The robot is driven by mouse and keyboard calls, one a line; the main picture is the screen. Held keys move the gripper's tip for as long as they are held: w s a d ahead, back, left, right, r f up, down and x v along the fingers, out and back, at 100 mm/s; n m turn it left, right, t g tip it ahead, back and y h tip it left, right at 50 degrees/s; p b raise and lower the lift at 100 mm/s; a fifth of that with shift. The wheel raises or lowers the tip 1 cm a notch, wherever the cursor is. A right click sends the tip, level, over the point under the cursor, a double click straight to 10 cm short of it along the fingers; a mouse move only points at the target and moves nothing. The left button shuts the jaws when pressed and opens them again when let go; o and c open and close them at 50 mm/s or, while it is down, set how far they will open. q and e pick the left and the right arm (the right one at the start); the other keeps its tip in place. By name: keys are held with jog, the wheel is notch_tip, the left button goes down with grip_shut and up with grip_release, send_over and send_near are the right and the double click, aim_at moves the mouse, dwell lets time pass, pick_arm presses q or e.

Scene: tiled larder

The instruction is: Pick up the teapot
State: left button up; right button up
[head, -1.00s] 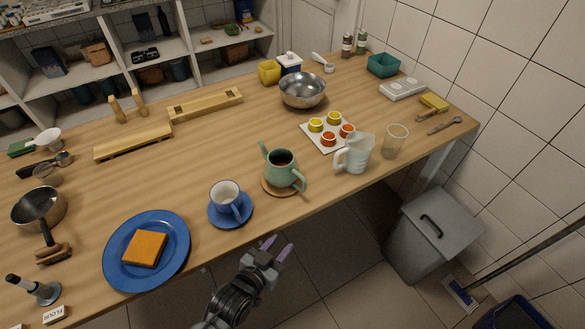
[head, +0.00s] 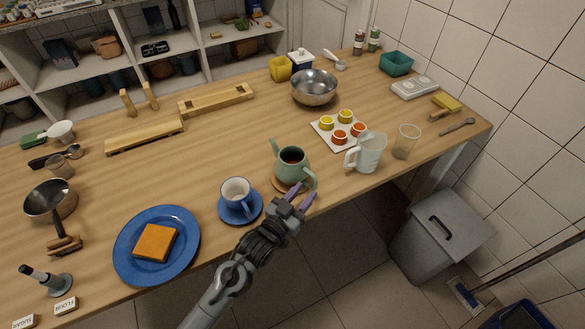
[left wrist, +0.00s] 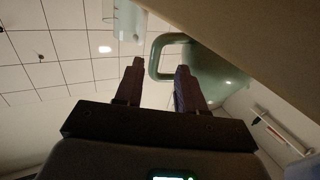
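The green teapot (head: 291,163) stands upright on a round wooden trivet (head: 279,186) near the table's front edge. Its handle points toward the front right and its spout toward the back left. My left gripper (head: 301,191) is open, with its purple fingertips at the teapot's handle side. In the left wrist view the handle loop (left wrist: 154,58) of the teapot shows just beyond and between the spread fingers (left wrist: 158,72). Whether a finger touches it I cannot tell. My right gripper is not in view.
A blue cup (head: 236,190) on a saucer stands left of the teapot, close to my left arm. A tray of small pots (head: 327,137) and a metal bowl (head: 314,88) are behind.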

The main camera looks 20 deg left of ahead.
aim_at(313, 186)
pick_arm(q)
jog(key=shift+w+d+f+b, duration=0.25)
jog(key=shift+w+b, duration=0.1)
jog(key=shift+w, duration=0.1)
jog(key=x, duration=0.1)
jog(key=b+x, duration=0.1)
jog(key=x, duration=0.1)
jog(key=shift+w+d, duration=0.15)
jog(key=shift+d, duration=0.15)
jog(key=shift+w+b, duration=0.3)
jog(key=shift+w, duration=0.15)
jog(key=shift+s, duration=0.1)
jog(key=shift+c, duration=0.5)
grip_shut()
jog(key=shift+r, duration=0.2)
